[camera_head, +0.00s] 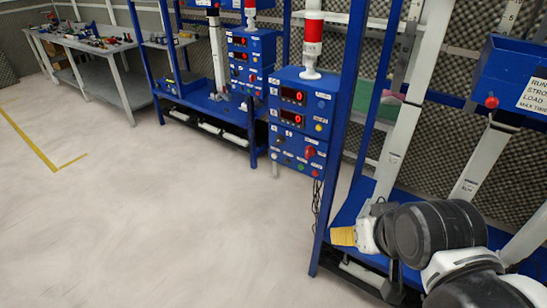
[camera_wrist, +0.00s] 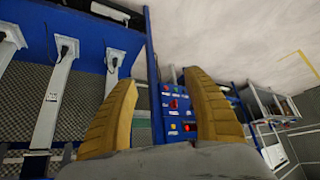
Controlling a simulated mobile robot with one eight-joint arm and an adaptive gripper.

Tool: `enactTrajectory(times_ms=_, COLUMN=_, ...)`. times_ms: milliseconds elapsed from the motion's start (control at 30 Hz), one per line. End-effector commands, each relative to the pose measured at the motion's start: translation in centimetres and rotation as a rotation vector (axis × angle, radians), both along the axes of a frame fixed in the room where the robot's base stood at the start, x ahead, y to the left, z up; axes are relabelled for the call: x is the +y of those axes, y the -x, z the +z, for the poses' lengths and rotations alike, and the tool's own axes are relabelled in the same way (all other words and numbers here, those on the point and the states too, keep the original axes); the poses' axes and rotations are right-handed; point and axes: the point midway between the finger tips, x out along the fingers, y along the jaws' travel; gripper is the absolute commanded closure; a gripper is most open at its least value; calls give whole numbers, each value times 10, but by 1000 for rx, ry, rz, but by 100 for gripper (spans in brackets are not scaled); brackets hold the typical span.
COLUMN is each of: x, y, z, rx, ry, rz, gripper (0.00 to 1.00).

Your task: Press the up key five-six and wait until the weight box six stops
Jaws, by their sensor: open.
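A blue control box (camera_head: 303,125) stands at the centre of the head view, with two red-digit displays, a red knob and several small keys. It shows upside down or tilted between my fingers in the wrist view (camera_wrist: 180,105). The key labels are too small to read, so I cannot tell which is up key five-six. My gripper (camera_head: 343,237) has yellow fingers, spread apart and empty (camera_wrist: 160,80), to the lower right of the box and apart from it. A blue box (camera_head: 515,75) on the right bears a load label; I cannot tell which box is weight box six.
A blue rack post (camera_head: 342,130) rises between the control box and my arm. White columns (camera_head: 400,135) stand in the rack at right. A second blue control box (camera_head: 248,60) is further back. A workbench (camera_head: 90,45) with small items stands far left. The floor (camera_head: 130,220) is clear.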

Motion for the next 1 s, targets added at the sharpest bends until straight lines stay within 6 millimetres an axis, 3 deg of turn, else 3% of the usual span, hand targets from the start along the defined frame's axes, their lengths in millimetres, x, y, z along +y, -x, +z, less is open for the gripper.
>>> enactTrajectory(times_ms=167, x=0, y=0, z=0, rx=0, ry=0, rz=0, gripper=41)
enactTrajectory(times_ms=200, x=0, y=0, z=0, rx=0, ry=0, rz=0, gripper=45)
enactTrajectory(times_ms=367, x=0, y=0, z=0, rx=0, ry=0, rz=0, gripper=94)
enactTrajectory(times_ms=400, x=0, y=0, z=0, rx=0, ry=0, rz=0, gripper=100)
enactTrajectory(times_ms=1000, x=0, y=0, z=0, rx=0, ry=0, rz=0, gripper=100)
